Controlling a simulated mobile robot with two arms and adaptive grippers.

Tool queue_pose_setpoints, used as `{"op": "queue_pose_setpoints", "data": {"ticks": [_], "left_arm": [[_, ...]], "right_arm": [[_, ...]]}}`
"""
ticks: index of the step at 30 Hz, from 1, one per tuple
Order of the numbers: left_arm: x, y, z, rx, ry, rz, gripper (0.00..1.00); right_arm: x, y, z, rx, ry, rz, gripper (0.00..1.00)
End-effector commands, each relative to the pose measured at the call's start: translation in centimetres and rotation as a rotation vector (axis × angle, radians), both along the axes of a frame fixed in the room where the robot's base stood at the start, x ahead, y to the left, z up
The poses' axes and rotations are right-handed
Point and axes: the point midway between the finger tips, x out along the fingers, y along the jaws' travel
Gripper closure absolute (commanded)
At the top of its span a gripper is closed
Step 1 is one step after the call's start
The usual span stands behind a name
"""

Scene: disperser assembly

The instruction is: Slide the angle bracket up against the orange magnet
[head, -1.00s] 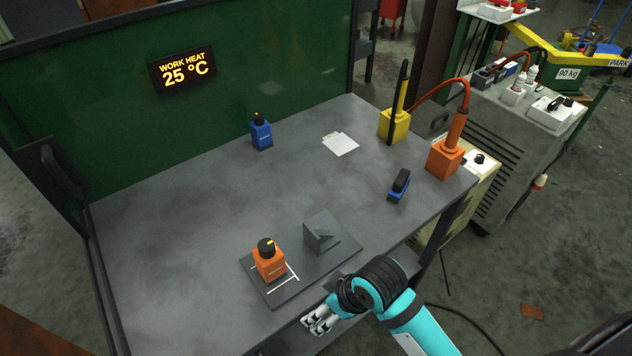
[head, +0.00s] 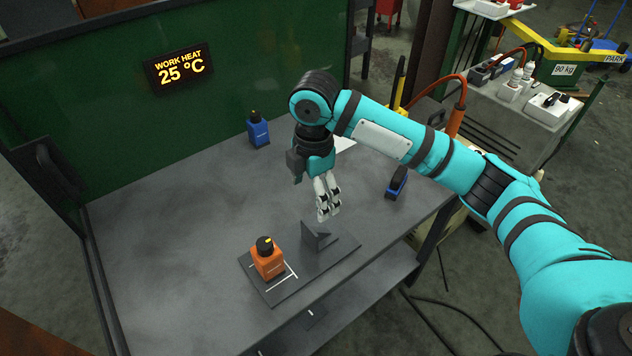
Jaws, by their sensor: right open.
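The orange magnet (head: 268,262), a block with a black knob, stands on the left part of a dark flat plate (head: 290,288), at white marking lines. The grey angle bracket (head: 316,240) stands on the same plate to the right of the magnet, with a gap between them. My right gripper (head: 327,214) is open and points down, just above and behind the bracket in the picture. I cannot tell whether it touches the bracket. My left gripper is not in view.
A blue magnet-like block (head: 258,132) stands at the back of the grey table (head: 170,240). A blue and black tool (head: 397,182) lies at the right. My right arm hides much of the back right. The table's left side is clear.

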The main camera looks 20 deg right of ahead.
Motion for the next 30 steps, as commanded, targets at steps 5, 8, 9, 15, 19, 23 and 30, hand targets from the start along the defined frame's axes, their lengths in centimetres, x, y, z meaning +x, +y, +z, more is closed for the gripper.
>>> {"op": "queue_pose_setpoints", "data": {"ticks": [5,8,9,15,19,23,30], "left_arm": [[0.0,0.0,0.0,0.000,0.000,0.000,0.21],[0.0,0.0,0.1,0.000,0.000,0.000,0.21],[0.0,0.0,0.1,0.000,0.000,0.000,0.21],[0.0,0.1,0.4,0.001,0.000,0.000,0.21],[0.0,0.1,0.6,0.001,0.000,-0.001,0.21],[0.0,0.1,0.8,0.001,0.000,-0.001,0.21],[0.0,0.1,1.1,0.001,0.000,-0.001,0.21]], "right_arm": [[0.5,-1.0,1.2,-0.025,0.011,0.028,0.15],[0.5,-1.0,0.3,-0.026,0.013,0.029,0.15],[0.5,-1.0,-0.2,-0.027,0.014,0.028,0.15],[0.4,-1.0,-3.9,-0.025,0.014,0.026,0.15],[0.4,-1.0,-6.5,-0.025,0.013,0.026,0.15],[0.4,-1.0,-9.1,-0.025,0.013,0.025,0.15],[0.4,-1.0,-13.4,-0.025,0.010,0.026,0.15]]}}
